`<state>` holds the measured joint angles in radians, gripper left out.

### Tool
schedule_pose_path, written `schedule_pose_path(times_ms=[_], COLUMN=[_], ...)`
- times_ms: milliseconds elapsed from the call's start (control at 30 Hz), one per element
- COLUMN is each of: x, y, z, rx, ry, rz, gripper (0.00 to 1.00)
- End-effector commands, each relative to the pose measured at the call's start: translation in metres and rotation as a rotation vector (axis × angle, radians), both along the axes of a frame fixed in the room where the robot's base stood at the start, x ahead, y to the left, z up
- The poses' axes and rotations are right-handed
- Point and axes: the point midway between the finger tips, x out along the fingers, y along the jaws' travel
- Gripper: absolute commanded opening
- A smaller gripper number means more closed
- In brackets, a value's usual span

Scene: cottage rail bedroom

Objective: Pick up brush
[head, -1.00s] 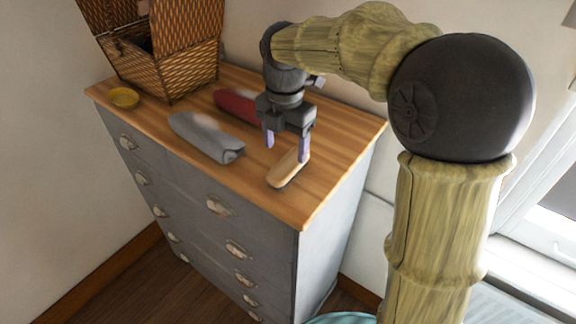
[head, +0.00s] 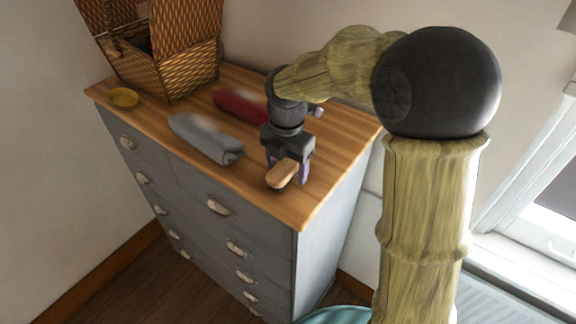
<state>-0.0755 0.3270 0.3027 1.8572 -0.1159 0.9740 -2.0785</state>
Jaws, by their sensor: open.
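The brush (head: 281,174) has a light wooden body and lies near the front right of the wooden top of the grey dresser (head: 335,150). My gripper (head: 287,172) is open and lowered over the brush, with its purple fingers down near the dresser top, around or beside the brush. The near end of the brush sticks out toward the front edge. Its far part is hidden under the gripper. I cannot tell whether the fingers touch it.
A rolled grey cloth (head: 206,138) lies left of my gripper. A red rolled cloth (head: 240,105) lies behind it, partly hidden by the arm. An open wicker basket (head: 175,65) and a small yellow bowl (head: 124,97) stand at the back left. The top's right side is clear.

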Motion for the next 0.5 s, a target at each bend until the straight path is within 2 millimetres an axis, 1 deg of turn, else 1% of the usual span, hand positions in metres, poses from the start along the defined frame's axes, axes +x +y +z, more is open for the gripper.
schedule_pose_path(times_ms=[433,467,500], x=[0.0003,0.0003,0.0003], y=[-0.0008,-0.0008,-0.0008], z=[0.0001,0.0001,0.0001], rx=[0.000,0.000,0.000], ry=[0.000,0.000,0.000], rz=[-0.002,-0.002,-0.002], gripper=[0.67,0.65,0.57])
